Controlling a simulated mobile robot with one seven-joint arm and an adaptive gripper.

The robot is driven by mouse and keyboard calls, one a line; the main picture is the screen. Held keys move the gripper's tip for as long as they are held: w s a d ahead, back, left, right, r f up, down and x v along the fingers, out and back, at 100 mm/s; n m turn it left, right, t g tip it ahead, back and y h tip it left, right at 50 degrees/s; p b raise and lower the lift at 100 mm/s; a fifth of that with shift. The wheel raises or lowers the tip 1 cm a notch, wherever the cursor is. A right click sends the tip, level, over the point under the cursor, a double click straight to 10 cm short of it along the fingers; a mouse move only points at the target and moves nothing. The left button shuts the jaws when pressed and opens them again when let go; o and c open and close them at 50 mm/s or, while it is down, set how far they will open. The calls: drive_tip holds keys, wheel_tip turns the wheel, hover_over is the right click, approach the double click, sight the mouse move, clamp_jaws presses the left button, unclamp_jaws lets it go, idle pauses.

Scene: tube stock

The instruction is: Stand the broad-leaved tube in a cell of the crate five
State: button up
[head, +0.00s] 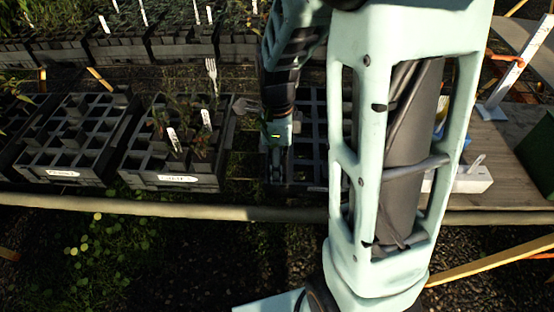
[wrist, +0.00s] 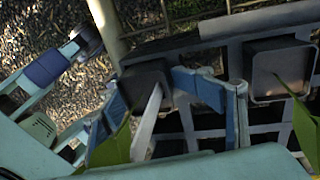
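In the wrist view a dark square tube (wrist: 143,75) sits between the fingers of my gripper (wrist: 150,98), with a pad against each side. A white label (wrist: 147,122) rises from it, and broad green leaves (wrist: 112,150) show close to the camera. In the head view my gripper (head: 277,165) points down at the left part of a dark celled crate (head: 313,180). My arm hides much of this crate, and its label is not seen. Whether the tube's base rests in a cell cannot be told.
Another square tube (wrist: 282,70) stands at the right in the wrist view. Left of the gripper is a labelled crate (head: 178,181) holding leafy plants, then a second labelled crate (head: 62,173). Planted trays (head: 185,45) line the back. A pale rail (head: 150,208) runs along the front.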

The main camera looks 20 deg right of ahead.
drive_tip(key=shift+r, duration=0.15)
idle(0.3)
wheel_tip(320, 180, up, 12)
idle(0.4)
drive_tip(key=shift+w+r, duration=0.1)
